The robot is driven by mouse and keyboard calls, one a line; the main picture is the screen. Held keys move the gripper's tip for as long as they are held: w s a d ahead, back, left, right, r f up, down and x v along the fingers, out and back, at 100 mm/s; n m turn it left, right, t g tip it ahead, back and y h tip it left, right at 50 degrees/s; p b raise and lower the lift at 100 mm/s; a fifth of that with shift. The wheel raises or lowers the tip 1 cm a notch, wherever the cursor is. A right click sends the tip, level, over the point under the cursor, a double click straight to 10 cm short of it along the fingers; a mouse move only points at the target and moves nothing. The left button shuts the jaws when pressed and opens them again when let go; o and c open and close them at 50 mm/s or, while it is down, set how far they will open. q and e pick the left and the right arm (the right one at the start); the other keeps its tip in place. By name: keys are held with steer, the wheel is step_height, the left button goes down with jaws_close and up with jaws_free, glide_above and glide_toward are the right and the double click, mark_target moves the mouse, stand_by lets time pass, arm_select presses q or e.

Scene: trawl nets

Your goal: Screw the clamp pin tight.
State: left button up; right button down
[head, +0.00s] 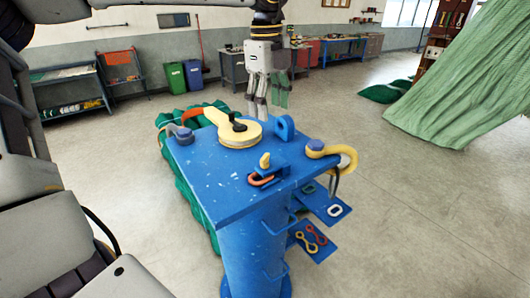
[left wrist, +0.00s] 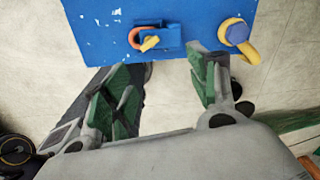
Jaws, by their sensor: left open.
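The clamp (head: 268,177) is a small blue block at the near edge of the blue stand's top (head: 205,185), with an orange link (head: 261,181) in it. Its pin, taken to be the yellow piece (head: 265,160), stands up from it. In the left wrist view the yellow pin (left wrist: 150,43) and orange link (left wrist: 135,39) lie ahead of the fingers, near the top. My left gripper (head: 264,108) hangs above the stand, fingers down, open and empty. It also shows in the left wrist view (left wrist: 163,82), fingers apart and not touching the pin. My right gripper is not in view.
Side shelves (head: 330,208) hold small links. Open floor is to the right.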

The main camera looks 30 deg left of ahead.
mark_target(265, 156)
arm_select(q)
steer(key=shift+s+a+n+g, duration=0.2)
steer(key=shift+s+n, duration=0.1)
steer(key=shift+n, duration=0.55)
steer(key=shift+s+a+n+g, duration=0.15)
steer(key=shift+s+n, duration=0.1)
steer(key=shift+n, duration=0.6)
steer(key=shift+f, duration=0.15)
steer(key=shift+f+p, duration=1.45)
steer(key=shift+f, duration=5.35)
steer(key=c, duration=1)
